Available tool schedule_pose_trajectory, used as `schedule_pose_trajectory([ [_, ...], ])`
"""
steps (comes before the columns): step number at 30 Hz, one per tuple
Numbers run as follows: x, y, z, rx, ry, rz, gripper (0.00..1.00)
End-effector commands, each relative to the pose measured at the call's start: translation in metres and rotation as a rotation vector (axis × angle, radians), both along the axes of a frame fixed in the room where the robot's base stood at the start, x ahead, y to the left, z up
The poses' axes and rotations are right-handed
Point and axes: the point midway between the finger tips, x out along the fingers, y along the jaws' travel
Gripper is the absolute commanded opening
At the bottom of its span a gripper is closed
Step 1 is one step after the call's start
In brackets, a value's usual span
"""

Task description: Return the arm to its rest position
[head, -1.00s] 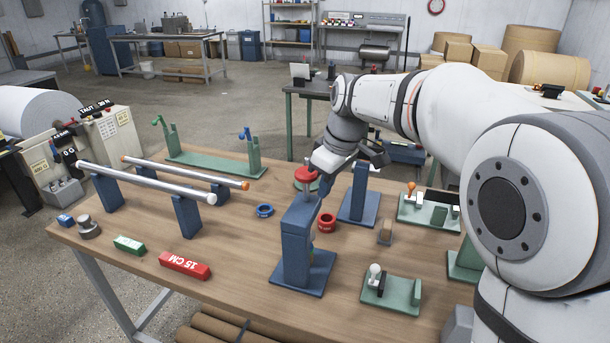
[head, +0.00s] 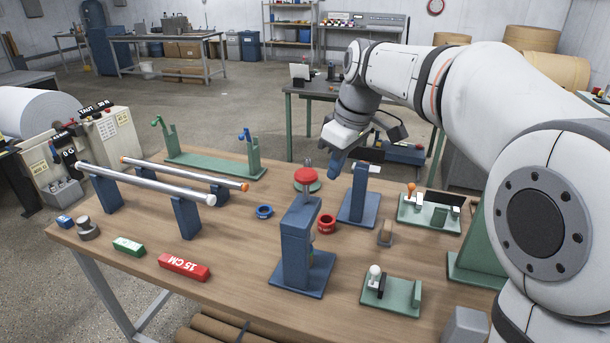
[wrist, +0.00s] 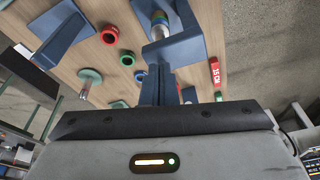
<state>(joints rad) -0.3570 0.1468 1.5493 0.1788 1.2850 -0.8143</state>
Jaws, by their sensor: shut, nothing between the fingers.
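My gripper (head: 337,160) is shut and empty. My arm arches in from the right of the head view.
A second blue stand (head: 358,200) is near my gripper. A blue ring (head: 264,211) and a red ring (head: 326,223) lie on the table. Rollers on blue posts (head: 187,218) stand left. Green fixtures (head: 391,295) are right. Space above the table's left half is open.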

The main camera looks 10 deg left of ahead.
Motion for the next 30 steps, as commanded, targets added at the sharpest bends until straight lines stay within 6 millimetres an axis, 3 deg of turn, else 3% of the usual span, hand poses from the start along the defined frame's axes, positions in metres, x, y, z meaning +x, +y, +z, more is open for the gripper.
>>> schedule_pose_trajectory([
  [6,-0.002,-0.003,0.000,-0.001,0.001,-0.010,0.00],
  [8,-0.006,-0.012,-0.002,-0.003,0.002,-0.043,0.00],
  [11,-0.023,-0.041,-0.008,-0.010,0.003,-0.162,0.00],
  [14,-0.052,-0.083,-0.022,-0.017,0.005,-0.347,0.00],
  [18,-0.105,-0.140,-0.053,-0.021,0.005,-0.636,0.00],
  [21,-0.144,-0.170,-0.078,-0.020,-0.001,-0.819,0.00],
  [25,-0.185,-0.196,-0.108,-0.015,-0.006,-1.001,0.00],
  [30,-0.212,-0.208,-0.129,-0.009,-0.010,-1.120,0.00],
])
